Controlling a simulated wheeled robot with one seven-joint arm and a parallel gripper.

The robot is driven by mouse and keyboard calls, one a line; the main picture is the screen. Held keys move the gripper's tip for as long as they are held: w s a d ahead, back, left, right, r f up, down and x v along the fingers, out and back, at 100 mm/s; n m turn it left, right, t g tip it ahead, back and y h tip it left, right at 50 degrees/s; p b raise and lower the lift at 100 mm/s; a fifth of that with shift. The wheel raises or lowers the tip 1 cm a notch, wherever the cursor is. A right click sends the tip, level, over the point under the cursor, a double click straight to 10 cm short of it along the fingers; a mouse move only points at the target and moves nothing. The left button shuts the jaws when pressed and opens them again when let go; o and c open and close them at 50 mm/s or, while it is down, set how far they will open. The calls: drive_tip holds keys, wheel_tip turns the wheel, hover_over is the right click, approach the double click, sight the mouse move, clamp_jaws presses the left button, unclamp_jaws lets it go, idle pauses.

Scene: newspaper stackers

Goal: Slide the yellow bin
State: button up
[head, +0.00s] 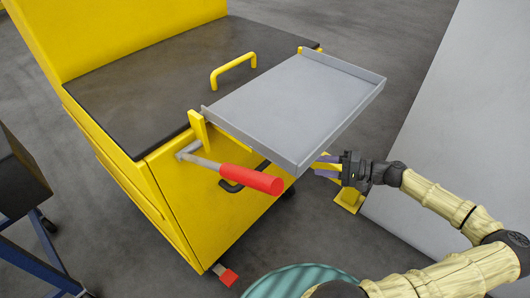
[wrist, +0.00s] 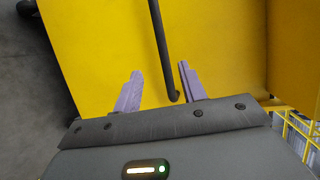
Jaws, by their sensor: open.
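The yellow bin (head: 207,205) is a large yellow cart with a dark flat top, filling the left and middle of the head view. Its yellow side (wrist: 100,45) fills most of the wrist view. A black bar handle (head: 238,182) sits on that side, partly hidden by a red-gripped lever. My gripper (head: 322,166) is open and empty, to the right of the handle and just beyond the grey tray's corner. In the wrist view, the black handle (wrist: 160,40) runs between the purple fingers of my gripper (wrist: 160,67). It looks apart from them; the exact distance is unclear.
A grey tray (head: 300,100) juts from the bin's right side. The red-gripped lever (head: 250,178) sticks out in front. A light grey panel (head: 440,130) stands at right, a dark cart (head: 18,180) at left. Open floor (head: 150,265) lies in front.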

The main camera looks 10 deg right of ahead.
drive_tip(key=b+x, duration=0.3)
drive_tip(key=x, duration=1.4)
drive_tip(key=shift+a, duration=0.4)
drive_tip(key=shift+c, duration=0.4)
drive_tip(key=shift+w, duration=0.1)
clamp_jaws()
